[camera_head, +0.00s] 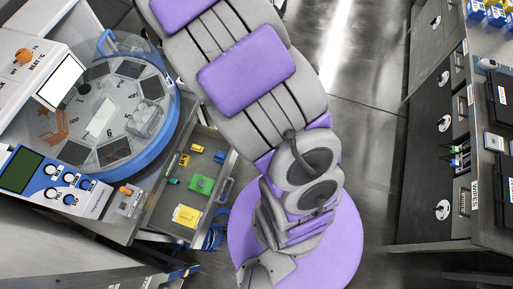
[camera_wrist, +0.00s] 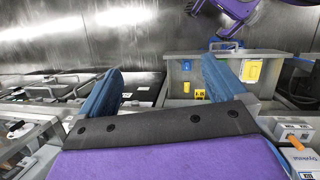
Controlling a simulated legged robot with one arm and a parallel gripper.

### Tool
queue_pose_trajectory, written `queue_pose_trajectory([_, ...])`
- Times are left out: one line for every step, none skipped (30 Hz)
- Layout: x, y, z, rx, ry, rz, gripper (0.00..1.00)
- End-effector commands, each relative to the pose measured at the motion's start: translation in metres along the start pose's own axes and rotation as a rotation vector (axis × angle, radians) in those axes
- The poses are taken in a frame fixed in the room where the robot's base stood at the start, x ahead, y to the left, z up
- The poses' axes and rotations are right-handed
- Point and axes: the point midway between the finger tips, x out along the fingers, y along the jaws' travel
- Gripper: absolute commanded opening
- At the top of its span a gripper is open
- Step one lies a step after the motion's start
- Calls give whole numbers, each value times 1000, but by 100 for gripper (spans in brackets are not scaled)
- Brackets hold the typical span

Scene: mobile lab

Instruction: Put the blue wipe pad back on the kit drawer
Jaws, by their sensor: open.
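The open grey drawer (camera_head: 166,203) at centre-left in the head view holds small green, yellow and blue pieces. It also shows in the wrist view (camera_wrist: 173,75), beyond my right finger. A small blue piece (camera_head: 219,157) lies near its right side; I cannot tell whether this is the wipe pad. No other clear blue pad shows. My gripper (camera_wrist: 160,65) is open, its two blue fingers wide apart with nothing between them. The right finger overlaps the view of the drawer and hides part of it. My gripper's fingers are not clear in the head view.
A round blue-rimmed machine (camera_head: 168,118) and a control box (camera_head: 53,182) stand left of the drawer. A grey cabinet (camera_head: 424,150) lines the right, with a drawer labelled like "WIPES" (camera_head: 475,190). The metal floor (camera_head: 370,140) between is clear.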

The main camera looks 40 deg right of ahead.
Motion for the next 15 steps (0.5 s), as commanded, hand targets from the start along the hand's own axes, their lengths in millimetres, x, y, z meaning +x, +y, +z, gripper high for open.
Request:
queue_pose_trajectory([-17, -11, 9, 56, 15, -6, 99])
queue_pose_trajectory([-24, -18, 14, 91, 20, -14, 99])
queue_pose_trajectory([-33, -28, 21, 136, 26, -24, 99])
queue_pose_trajectory([-40, -36, 27, 169, 31, -32, 99])
queue_pose_trajectory([-46, -44, 32, 201, 34, -44, 99])
queue_pose_trajectory([-55, -55, 39, 243, 41, -56, 99])
queue_pose_trajectory([-61, -63, 44, 273, 47, -65, 99])
queue_pose_trajectory([-66, -71, 48, 302, 51, -74, 99])
queue_pose_trajectory([-73, -83, 55, 340, 59, -87, 99])
queue_pose_trajectory([-78, -92, 60, 367, 61, -101, 99])
queue_pose_trajectory([-82, -102, 65, 393, 63, -113, 99])
queue_pose_trajectory([-88, -114, 72, 428, 69, -126, 99])
queue_pose_trajectory([-92, -123, 76, 453, 73, -137, 99])
queue_pose_trajectory([-96, -132, 81, 477, 78, -148, 99])
queue_pose_trajectory([-101, -145, 87, 507, 81, -164, 99])
